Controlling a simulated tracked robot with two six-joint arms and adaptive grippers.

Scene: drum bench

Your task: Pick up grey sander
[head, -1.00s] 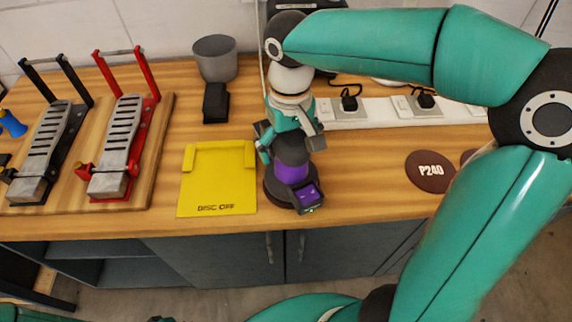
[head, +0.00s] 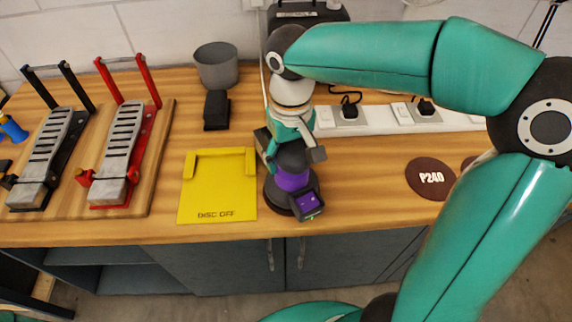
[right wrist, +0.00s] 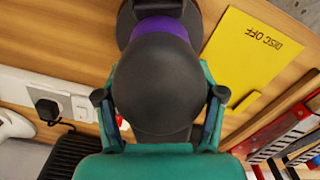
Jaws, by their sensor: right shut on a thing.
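The sander (head: 292,181) stands upright on the wooden bench, right of the yellow pad. It has a dark grey domed top, a purple band and a small purple panel at its front. My right gripper (head: 294,152) comes down on it from above and is shut on its dome. In the right wrist view the dome (right wrist: 158,85) fills the middle, with one finger on each side of it. The gripper partly hides the sander's back in the head view. My left gripper is not in view.
A yellow "DISC OFF" pad (head: 218,190) lies close left of the sander. Behind are a black block (head: 216,110), a grey cup (head: 216,66) and a white power strip (head: 375,121). A brown P240 disc (head: 431,179) lies right. Two clamp-like frames stand left.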

